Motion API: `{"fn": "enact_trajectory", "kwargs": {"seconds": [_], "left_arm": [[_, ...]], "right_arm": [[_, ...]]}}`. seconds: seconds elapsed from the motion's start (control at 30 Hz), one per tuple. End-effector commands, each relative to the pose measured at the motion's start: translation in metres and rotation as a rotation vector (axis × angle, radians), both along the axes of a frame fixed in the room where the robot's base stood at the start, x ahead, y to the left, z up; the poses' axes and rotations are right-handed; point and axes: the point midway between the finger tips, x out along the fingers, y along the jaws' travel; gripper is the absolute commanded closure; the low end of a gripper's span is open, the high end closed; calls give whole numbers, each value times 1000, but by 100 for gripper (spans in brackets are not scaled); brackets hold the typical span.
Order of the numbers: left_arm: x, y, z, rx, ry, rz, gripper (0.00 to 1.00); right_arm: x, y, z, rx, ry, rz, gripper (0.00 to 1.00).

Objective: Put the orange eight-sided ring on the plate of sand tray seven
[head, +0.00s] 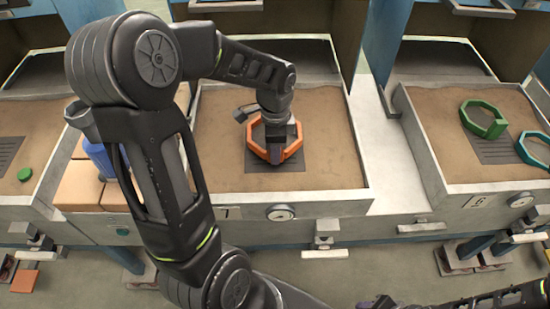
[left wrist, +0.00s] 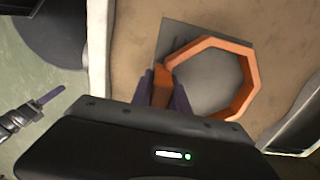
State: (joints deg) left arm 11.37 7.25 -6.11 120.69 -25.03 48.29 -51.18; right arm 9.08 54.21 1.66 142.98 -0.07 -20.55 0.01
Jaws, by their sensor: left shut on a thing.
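The orange eight-sided ring (head: 294,149) is over the dark plate (head: 295,167) in the sand tray (head: 345,150) labelled 7. My left gripper (head: 276,152) is shut on the ring's near side. In the left wrist view the ring (left wrist: 247,80) has one side between the two fingers (left wrist: 162,88), and part of the plate (left wrist: 176,36) shows beyond it. I cannot tell whether the ring touches the plate or hangs just above it. My right gripper (head: 378,302) is low at the bottom edge, its jaws unclear.
Tray six (head: 425,145) at right has a green ring (head: 484,118) and a teal ring (head: 532,148) at its plate (head: 494,151). The left tray holds a small green piece (head: 25,174). A blue container (head: 100,158) stands among bricks (head: 80,187), partly behind my left arm.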

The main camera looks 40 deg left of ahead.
Motion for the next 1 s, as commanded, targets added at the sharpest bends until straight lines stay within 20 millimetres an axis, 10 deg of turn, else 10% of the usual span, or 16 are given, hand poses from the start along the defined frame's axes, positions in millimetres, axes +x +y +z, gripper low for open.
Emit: {"fn": "enact_trajectory", "kwargs": {"seconds": [0.67,0.7,1.0], "left_arm": [[0,0,-39,-1,1,0,100],[-1,0,-38,-1,2,0,76],[-1,0,-37,-1,2,0,58]], "right_arm": [[0,0,-6,0,0,0,64],[0,0,-4,0,0,0,64],[0,0,-4,0,0,0,64]]}}
